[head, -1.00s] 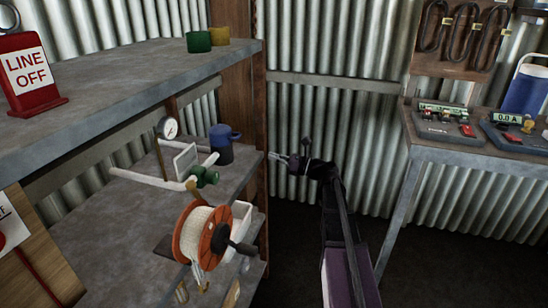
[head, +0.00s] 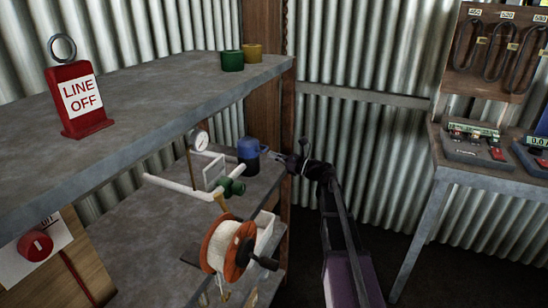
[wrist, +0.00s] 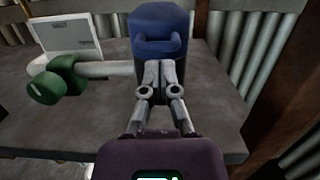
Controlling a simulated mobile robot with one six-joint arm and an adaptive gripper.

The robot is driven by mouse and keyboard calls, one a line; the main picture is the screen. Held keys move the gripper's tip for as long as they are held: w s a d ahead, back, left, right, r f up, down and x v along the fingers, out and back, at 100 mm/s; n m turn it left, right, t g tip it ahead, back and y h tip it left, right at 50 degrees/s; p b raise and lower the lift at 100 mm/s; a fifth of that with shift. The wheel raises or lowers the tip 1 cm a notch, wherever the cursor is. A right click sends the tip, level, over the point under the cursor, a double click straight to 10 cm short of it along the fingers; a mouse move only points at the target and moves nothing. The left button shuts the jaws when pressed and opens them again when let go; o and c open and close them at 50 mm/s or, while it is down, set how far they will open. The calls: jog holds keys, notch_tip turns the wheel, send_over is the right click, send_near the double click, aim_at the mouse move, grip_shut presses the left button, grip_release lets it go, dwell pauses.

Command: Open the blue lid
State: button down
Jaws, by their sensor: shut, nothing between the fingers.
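The blue lid (head: 248,146) tops a dark canister (head: 249,164) standing on the lower shelf. In the wrist view, the lid (wrist: 160,19) is straight ahead, with a handle loop (wrist: 162,47) bulging from its near side. The lid appears to sit down on the canister. My gripper (head: 269,155) is just right of the lid in the head view. In the wrist view, my gripper (wrist: 160,66) has its fingers together and empty, their tips just below the handle loop. I cannot tell whether they touch the canister. The fingers hide part of the canister front.
A white pipe with a green valve (head: 232,187), a gauge (head: 199,139) and an orange cord reel (head: 228,246) are left and front of the canister. The upper shelf (head: 150,100) overhangs at left. A wooden post (wrist: 285,75) stands right. A bench (head: 470,172) is farther right.

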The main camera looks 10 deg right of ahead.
jog(key=shift+a+r, duration=0.1)
jog(key=shift+r, duration=0.05)
jog(key=shift+a, duration=0.3)
jog(key=shift+d+r, duration=0.1)
jog(key=shift+d, duration=0.05)
